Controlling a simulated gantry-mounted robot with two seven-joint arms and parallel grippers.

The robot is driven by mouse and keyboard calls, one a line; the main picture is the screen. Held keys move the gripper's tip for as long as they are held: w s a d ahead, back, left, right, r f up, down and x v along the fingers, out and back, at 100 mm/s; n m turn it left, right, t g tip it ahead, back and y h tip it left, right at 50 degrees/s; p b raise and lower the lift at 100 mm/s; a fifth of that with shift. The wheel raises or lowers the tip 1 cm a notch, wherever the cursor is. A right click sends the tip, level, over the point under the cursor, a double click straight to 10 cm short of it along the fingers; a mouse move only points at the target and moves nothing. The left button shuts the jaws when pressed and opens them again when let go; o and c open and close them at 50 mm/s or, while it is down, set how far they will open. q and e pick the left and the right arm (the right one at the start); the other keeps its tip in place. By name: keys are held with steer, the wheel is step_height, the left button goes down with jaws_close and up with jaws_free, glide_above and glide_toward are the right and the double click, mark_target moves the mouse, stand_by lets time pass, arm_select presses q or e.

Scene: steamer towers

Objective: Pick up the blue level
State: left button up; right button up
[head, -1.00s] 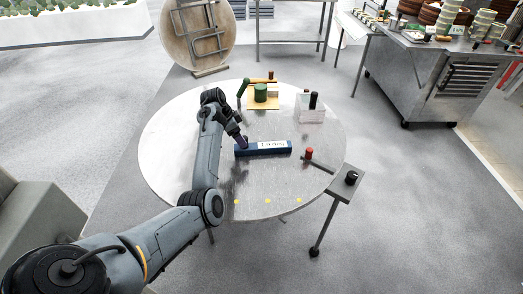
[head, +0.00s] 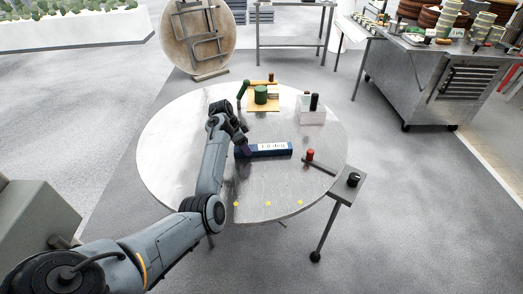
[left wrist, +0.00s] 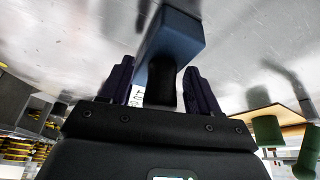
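The blue level (head: 280,153) is a long dark blue bar with a white readout panel, lying on the round metal table (head: 180,155). My left gripper (head: 243,149) is at its left end. In the left wrist view, the level (left wrist: 176,38) runs away from the gripper, with a black end part nearest me. The two dark fingers of my left gripper (left wrist: 161,88) stand either side of that black part, with a gap showing on each side. My right gripper is not in view.
A green cylinder (head: 261,95) stands on a wooden board at the table's back. A pale block with a black handle (head: 314,103) is at back right. The table's front is clear except for yellow dots.

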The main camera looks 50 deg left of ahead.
arm_select(q)
steer(key=c, duration=0.9)
steer(key=shift+r, duration=0.45)
jaws_close()
steer(key=r, duration=0.1)
steer(key=r+p, duration=0.2)
steer(key=r, duration=0.1)
steer(key=shift+w+d+r, duration=0.1)
steer(key=shift+w+d, duration=0.25)
steer(key=shift+w, duration=0.05)
steer(key=w+d+r+p, duration=0.2)
steer(key=w+d+r, duration=0.4)
steer(key=d, duration=0.2)
steer(key=shift+w+d, duration=0.15)
steer(key=shift+w, duration=0.2)
